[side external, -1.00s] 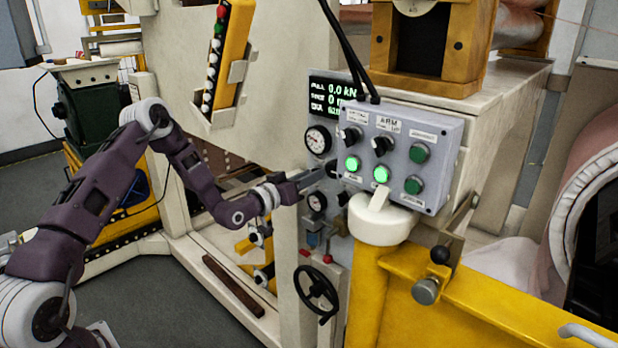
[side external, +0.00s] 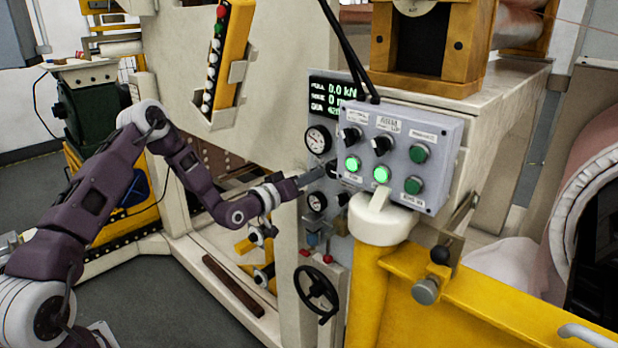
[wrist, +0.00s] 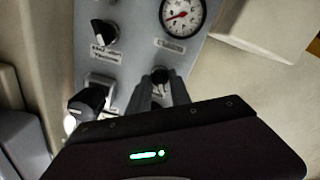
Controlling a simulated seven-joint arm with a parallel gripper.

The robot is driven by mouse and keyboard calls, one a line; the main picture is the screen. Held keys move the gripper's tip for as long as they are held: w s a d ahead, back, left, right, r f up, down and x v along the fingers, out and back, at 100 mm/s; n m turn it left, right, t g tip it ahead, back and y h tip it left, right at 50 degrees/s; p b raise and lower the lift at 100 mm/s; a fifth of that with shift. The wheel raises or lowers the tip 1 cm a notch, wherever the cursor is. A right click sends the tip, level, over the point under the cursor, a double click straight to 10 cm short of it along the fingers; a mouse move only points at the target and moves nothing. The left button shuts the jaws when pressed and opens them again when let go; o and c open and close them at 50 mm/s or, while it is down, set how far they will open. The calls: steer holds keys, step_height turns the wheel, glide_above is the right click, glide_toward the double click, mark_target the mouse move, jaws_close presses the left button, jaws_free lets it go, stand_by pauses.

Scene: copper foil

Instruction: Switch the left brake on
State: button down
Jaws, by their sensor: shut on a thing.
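In the wrist view my gripper (wrist: 160,88) has its two fingers closed around a small black knob (wrist: 160,75) on a grey panel (wrist: 140,42). In the side view my gripper (side external: 325,170) reaches the panel just left of the grey control box (side external: 400,155); the box's edge partly hides the fingertips. A second black knob (wrist: 104,32) with a white label sits up and left of the held one. A third black knob (wrist: 90,98) is lower left. The labels are too blurred to read, so I cannot tell which switch is the left brake.
A round gauge (wrist: 183,14) sits above the held knob. The control box, with lit green buttons (side external: 381,174), juts out close to the right of my gripper. A black handwheel (side external: 316,293) is below. Open floor (side external: 165,310) lies at lower left.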

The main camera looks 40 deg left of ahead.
steer(key=c, duration=1.5)
jaws_free()
steer(key=shift+c, duration=0.2)
steer(key=s, duration=0.7)
steer(key=s+d+r+m+g, duration=0.6)
steer(key=s+d+r+g, duration=0.1)
steer(key=s+d+r, duration=0.1)
steer(key=s+d+r+g, duration=0.1)
steer(key=s+d+g, duration=0.1)
steer(key=s, duration=1.3)
steer(key=s+d+r+g, duration=0.2)
steer(key=s+d+g, duration=0.1)
steer(key=s, duration=1.1)
steer(key=shift+s+d+r, duration=0.15)
steer(key=shift+s+d, duration=0.1)
steer(key=shift+s, duration=0.15)
